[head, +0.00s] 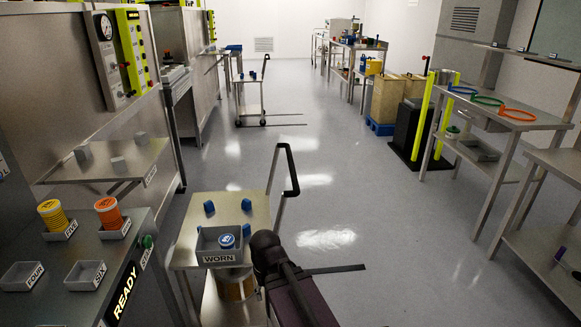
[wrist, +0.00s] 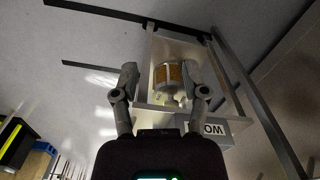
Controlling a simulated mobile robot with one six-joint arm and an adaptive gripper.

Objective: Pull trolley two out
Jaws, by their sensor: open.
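A metal trolley (head: 190,252) stands in the near middle of the head view, with a black bent handle (head: 291,170) rising at its right. A second trolley (head: 250,100) with a handle stands farther back. I cannot read a number on either. A trolley (wrist: 160,48) with a tan and silver cylinder (wrist: 173,80) shows beyond the fingers. No contact with the handle can be made out.
At left stands a console (head: 60,260) with yellow and orange canisters and small trays. At right are a steel bench (head: 520,122) with coloured rings and yellow posts (head: 422,120). The grey floor (head: 360,200) between is mostly clear.

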